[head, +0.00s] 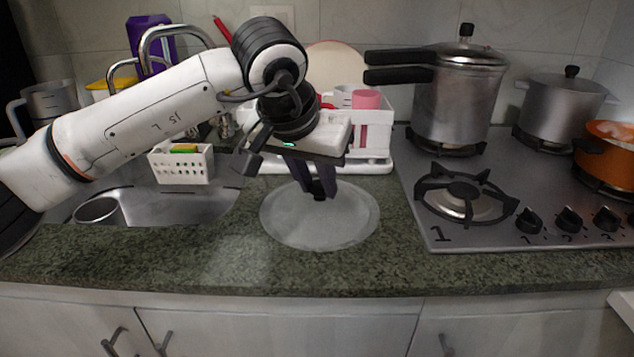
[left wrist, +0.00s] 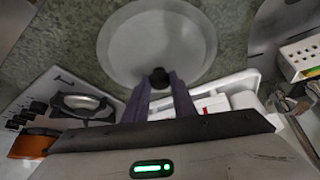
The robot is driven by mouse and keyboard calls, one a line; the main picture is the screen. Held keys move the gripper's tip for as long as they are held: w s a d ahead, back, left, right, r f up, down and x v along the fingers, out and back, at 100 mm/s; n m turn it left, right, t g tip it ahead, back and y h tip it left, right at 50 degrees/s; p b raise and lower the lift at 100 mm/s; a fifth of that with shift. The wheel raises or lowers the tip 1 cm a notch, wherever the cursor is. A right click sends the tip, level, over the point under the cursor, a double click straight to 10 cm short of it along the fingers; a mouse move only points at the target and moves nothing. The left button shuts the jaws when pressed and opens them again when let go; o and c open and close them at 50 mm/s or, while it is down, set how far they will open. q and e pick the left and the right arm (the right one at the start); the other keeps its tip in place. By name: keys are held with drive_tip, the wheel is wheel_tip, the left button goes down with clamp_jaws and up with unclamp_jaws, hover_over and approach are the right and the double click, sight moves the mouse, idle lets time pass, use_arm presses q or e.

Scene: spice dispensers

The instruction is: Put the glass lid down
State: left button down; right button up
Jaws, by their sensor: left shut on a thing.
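The round, clear glass lid (head: 325,228) is level at the green stone counter, between the sink and the stove. I cannot tell whether it rests on the counter or hangs just above it. My left gripper (head: 322,192) comes down from above and is shut on the lid's dark knob. In the left wrist view the lid (left wrist: 130,45) shows as a pale disc, with the knob (left wrist: 159,77) between the fingertips of the left gripper (left wrist: 160,82). My right gripper is in neither view.
The sink (head: 190,208) is left of the lid, with a white basket (head: 183,163) behind it. A white dish rack (head: 372,163) stands behind the lid. The stove (head: 440,230) with pots is at the right. The counter's front strip (head: 200,265) is clear.

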use_arm(q)
drive_tip(key=shift+f, duration=0.15)
drive_tip(key=c, duration=1.5)
unclamp_jaws()
drive_tip(key=shift+r, duration=0.3)
drive_tip(key=v, duration=1.2)
drive_tip(key=shift+p, duration=0.35)
drive_tip(key=shift+f, duration=0.15)
